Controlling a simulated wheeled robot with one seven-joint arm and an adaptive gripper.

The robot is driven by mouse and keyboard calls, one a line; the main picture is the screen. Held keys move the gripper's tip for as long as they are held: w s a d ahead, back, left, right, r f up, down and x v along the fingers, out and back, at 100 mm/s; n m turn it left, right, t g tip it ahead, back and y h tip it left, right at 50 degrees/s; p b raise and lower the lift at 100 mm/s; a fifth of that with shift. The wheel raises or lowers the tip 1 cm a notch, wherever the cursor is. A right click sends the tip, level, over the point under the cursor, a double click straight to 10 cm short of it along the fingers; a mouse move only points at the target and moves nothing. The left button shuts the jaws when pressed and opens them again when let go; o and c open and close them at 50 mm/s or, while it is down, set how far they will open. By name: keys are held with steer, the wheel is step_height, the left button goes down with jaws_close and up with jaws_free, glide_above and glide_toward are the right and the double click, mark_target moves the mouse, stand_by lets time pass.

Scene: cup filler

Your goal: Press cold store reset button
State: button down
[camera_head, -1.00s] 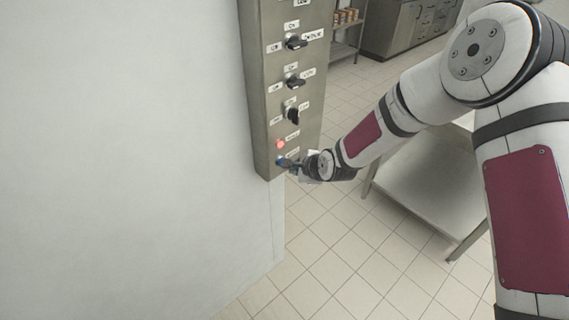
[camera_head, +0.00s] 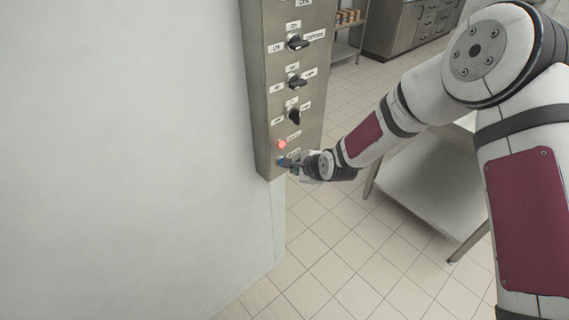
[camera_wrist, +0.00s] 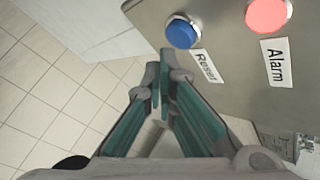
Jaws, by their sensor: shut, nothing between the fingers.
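The blue reset button (camera_wrist: 181,32) sits on the metal panel beside a label reading "Reset". In the head view the blue button (camera_head: 281,161) is near the panel's lower end, with my gripper (camera_head: 291,165) close at its right. In the wrist view my gripper (camera_wrist: 160,80) is shut and empty, its fingertips just below the blue button in the picture. I cannot tell whether they touch it. The red button (camera_wrist: 268,14), labelled "Alarm", is to the right of the blue one and looks lit in the head view.
The panel (camera_head: 262,110) also carries several black rotary switches (camera_head: 297,42) above the buttons. A white wall (camera_head: 120,160) fills the left. A steel table (camera_head: 425,180) stands under my arm at the right. Tiled floor (camera_head: 330,255) is open below.

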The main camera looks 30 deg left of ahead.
steer(key=shift+a, duration=0.15)
stand_by(0.3)
steer(key=shift+w+a, duration=0.2)
steer(key=shift+a, duration=0.05)
steer(key=shift+w+a, duration=0.1)
steer(key=shift+a, duration=0.2)
stand_by(0.6)
steer(key=shift+s+d, duration=0.35)
steer(key=shift+d, duration=0.3)
steer(key=s+d+p, duration=0.2)
steer(key=d, duration=0.3)
steer(key=shift+s+d, duration=0.15)
steer(key=shift+d, duration=0.15)
stand_by(0.4)
stand_by(0.5)
